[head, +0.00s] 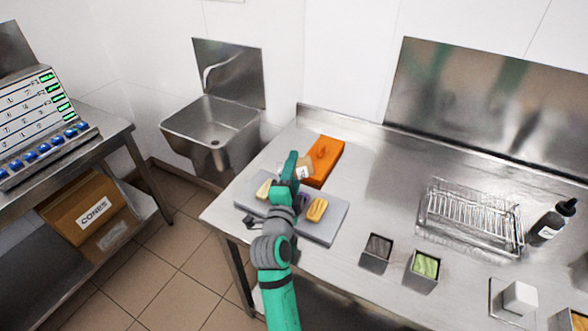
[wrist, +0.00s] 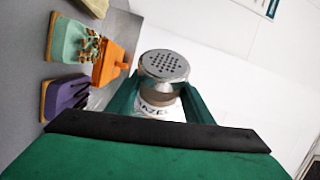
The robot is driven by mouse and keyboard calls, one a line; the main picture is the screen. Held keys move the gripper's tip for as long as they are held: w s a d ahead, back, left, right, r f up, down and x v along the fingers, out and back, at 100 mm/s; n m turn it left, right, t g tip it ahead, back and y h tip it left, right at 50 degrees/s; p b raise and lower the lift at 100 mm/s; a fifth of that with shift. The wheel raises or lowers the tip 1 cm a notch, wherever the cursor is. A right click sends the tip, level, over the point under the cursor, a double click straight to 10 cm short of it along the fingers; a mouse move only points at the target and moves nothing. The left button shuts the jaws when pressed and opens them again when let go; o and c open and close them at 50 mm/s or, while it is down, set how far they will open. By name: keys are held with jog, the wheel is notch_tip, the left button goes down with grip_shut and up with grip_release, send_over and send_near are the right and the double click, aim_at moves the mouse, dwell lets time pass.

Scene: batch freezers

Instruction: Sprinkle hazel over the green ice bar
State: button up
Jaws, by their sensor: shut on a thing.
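My gripper (wrist: 158,100) is shut on the hazel shaker (wrist: 163,72), a jar with a perforated metal lid and a partly hidden label reading "AZE". The shaker also shows past my gripper in the head view (head: 304,168); I cannot tell its exact tilt. The green ice bar (wrist: 66,40) is left of the shaker in the wrist view, with brown bits (wrist: 90,46) on one end. In the head view my arm hides this bar. A purple bar (wrist: 66,94) lies beside it. The bars are on a grey board (head: 322,231).
A yellow bar (head: 317,209) and a cream bar (head: 263,189) are also on the board. An orange block (head: 327,158) stands behind it. Two small tubs (head: 376,252) (head: 424,268), a wire rack (head: 470,215) and a dark bottle (head: 552,222) are to the right. Mid-counter is clear.

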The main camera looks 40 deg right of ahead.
jog(key=shift+r, duration=0.1)
jog(key=shift+s+d+r+m+g+y, duration=0.15)
jog(key=shift+r+m, duration=0.15)
jog(key=shift+m, duration=0.2)
jog(key=shift+s+r+m+g+y, duration=0.15)
jog(key=shift+r+m, duration=0.1)
jog(key=shift+m, duration=0.25)
jog(key=shift+w+r+m+g+y, duration=0.15)
jog(key=shift+r+m+g+y, duration=0.2)
jog(key=shift+r+m, duration=0.55)
jog(key=shift+f, duration=0.25)
jog(key=shift+m, duration=0.3)
jog(key=shift+r+m+y, duration=1.05)
jog(key=shift+r+m, duration=0.45)
jog(key=shift+m, duration=0.3)
jog(key=shift+w, duration=0.1)
